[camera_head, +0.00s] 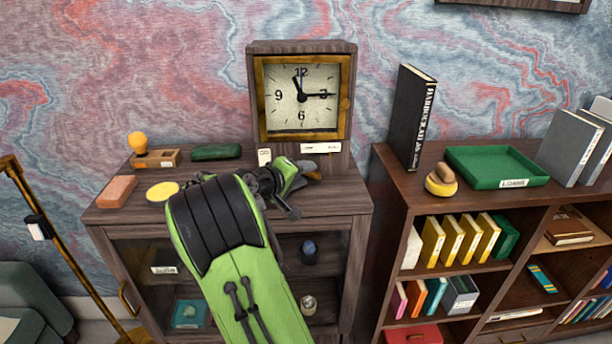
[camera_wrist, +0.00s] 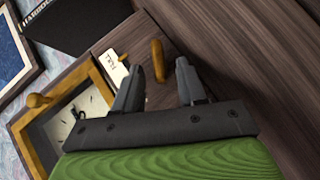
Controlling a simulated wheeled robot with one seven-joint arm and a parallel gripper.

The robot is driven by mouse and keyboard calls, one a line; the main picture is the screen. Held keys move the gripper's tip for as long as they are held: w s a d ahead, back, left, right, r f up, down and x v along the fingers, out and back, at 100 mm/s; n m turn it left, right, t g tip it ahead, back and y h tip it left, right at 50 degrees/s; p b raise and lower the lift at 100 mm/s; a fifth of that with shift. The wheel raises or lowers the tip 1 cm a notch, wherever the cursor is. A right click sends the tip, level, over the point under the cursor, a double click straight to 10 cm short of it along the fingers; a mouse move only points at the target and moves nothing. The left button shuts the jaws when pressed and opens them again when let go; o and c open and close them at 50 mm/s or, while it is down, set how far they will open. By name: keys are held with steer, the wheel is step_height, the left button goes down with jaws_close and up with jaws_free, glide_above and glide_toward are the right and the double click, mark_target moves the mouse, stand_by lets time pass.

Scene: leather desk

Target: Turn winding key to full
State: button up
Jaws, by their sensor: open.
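The wooden mantel clock (camera_head: 351,75) stands on the cabinet, its square brass-framed dial facing me. In the wrist view, a brass key-like piece (camera_wrist: 158,52), which looks like the winding key, sticks out of the wooden front below the dial (camera_wrist: 88,103). A white label (camera_wrist: 113,74) with print too small to read for certain sits beside it, with a small brass pointer (camera_wrist: 124,58). My gripper (camera_wrist: 158,66) is open, its fingers on either side of the key with gaps visible.
On the cabinet (camera_head: 120,215) lie a stamp (camera_head: 138,143), a green case (camera_head: 216,152), a reddish block (camera_head: 116,191) and a yellow disc (camera_head: 162,191). The bookcase at right holds a black book (camera_head: 410,115), a green tray (camera_head: 495,168) and a yellow round object (camera_head: 441,181).

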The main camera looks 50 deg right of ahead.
steer(key=shift+x, duration=0.8)
steer(key=shift+c, duration=0.3)
jaws_close()
